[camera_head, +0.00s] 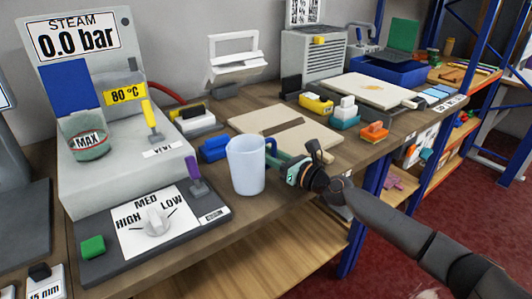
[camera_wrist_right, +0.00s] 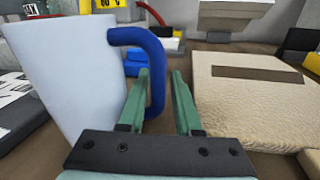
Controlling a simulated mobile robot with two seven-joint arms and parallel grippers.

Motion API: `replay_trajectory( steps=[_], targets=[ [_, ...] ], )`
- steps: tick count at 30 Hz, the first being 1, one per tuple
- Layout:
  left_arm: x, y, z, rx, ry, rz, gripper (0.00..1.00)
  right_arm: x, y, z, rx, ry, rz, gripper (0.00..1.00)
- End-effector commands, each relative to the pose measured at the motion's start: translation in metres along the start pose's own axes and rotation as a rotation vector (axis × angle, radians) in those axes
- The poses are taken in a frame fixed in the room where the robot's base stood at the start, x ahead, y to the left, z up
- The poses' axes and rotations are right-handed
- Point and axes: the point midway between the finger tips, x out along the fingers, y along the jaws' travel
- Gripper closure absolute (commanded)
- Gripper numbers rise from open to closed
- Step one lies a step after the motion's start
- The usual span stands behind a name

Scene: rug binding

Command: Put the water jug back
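The water jug (camera_head: 246,165) is a pale, whitish pitcher with a blue handle, standing upright on the workbench just right of the control panel. It also fills the left of the right wrist view (camera_wrist_right: 70,80). My right gripper (camera_head: 277,160) is at the right side of the jug, beside its handle. In the wrist view its green fingers (camera_wrist_right: 160,72) are apart, and the upright part of the blue handle (camera_wrist_right: 157,75) shows between them. Whether a finger touches the handle I cannot tell. My left gripper is not in view.
The steam unit (camera_head: 120,150) with its HIGH/MED/LOW dial panel (camera_head: 150,228) stands left of the jug. A blue block (camera_head: 214,149) is close behind it. A beige mat piece (camera_head: 285,130) lies behind my right gripper. The bench's front edge is near.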

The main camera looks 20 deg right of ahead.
Motion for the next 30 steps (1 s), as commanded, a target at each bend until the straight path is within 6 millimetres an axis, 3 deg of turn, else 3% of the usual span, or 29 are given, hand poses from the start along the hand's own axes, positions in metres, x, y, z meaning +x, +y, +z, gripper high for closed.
replay_trajectory(
  steps=[4, 14, 30],
  targets=[
    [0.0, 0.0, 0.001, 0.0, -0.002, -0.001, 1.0, 0.0, 0.0, -0.001, 0.0, 0.001, 0.0, 0.52],
    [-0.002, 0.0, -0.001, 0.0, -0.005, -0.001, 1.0, -0.002, 0.0, 0.005, -0.001, 0.001, -0.001, 0.52],
    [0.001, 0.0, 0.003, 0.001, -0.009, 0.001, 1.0, -0.096, 0.0, 0.0, 0.0, 0.004, 0.0, 0.52]
  ],
)
